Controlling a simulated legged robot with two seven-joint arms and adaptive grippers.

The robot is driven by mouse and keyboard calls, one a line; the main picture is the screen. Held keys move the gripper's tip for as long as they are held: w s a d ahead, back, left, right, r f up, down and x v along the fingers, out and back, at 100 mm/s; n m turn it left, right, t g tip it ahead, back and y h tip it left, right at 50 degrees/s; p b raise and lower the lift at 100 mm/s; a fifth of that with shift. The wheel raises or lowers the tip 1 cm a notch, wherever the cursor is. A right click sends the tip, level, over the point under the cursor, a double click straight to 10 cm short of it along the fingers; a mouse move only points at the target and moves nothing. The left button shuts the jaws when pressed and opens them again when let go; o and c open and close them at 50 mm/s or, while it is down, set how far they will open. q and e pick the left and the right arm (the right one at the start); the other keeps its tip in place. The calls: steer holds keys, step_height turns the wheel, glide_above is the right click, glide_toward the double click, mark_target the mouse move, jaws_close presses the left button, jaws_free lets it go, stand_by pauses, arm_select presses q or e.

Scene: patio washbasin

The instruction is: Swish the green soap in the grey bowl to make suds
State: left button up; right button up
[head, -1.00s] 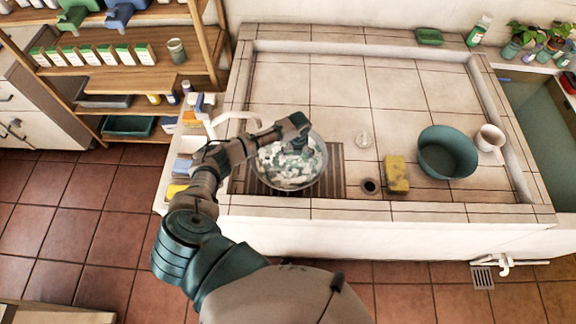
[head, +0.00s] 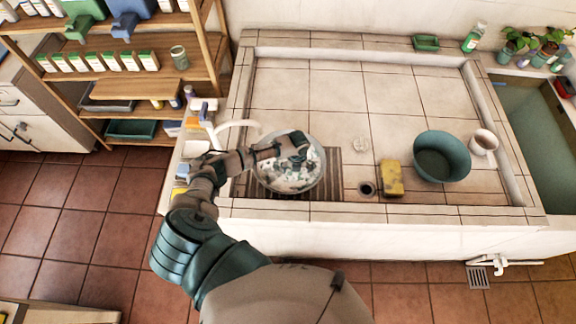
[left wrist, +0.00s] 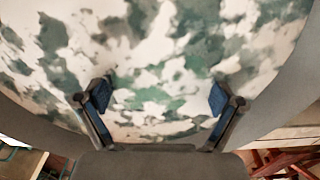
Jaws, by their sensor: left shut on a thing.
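The grey bowl (head: 322,174) stands on the slatted drain area at the left of the washbasin. White suds (head: 284,184) with dark green patches fill it. My left gripper (head: 296,150) reaches down into the bowl near its right far side, with its fingers at the suds. In the left wrist view, the two blue-tipped fingers (left wrist: 161,98) stand apart with suds between and around them, and the bowl's grey wall (left wrist: 35,120) curves at the sides. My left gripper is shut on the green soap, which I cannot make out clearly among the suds. My right gripper is out of view.
A white tap (head: 236,128) arches beside the bowl's left far side. To the right are a small clear object (head: 360,145), a drain hole (head: 366,189), a yellow sponge (head: 392,178), a teal bowl (head: 442,158) and a white mug (head: 484,142). The basin's back is clear.

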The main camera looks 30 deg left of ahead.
arm_select(q)
steer(key=shift+w, duration=0.1)
steer(key=shift+w+f+b, duration=0.1)
steer(key=shift+w+b, duration=0.15)
steer(key=shift+b, duration=0.25)
steer(key=w+b, duration=0.1)
steer(key=w+a+b, duration=0.1)
steer(key=w+b, duration=0.1)
steer(key=shift+a, duration=0.2)
steer(key=shift+w+a+b, duration=0.55)
steer(key=shift+w, duration=0.2)
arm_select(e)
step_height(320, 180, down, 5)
arm_select(q)
steer(key=shift+s+r+p, duration=0.2)
steer(key=shift+p, duration=0.2)
steer(key=s+d+p, duration=0.2)
steer(key=s+p, duration=0.1)
steer(key=shift+r, duration=0.15)
steer(key=shift+s+d+p, duration=0.5)
steer(key=shift+s+p, duration=0.35)
steer(key=shift+p, duration=0.2)
steer(key=shift+s+f, duration=0.1)
steer(key=shift+f, duration=0.1)
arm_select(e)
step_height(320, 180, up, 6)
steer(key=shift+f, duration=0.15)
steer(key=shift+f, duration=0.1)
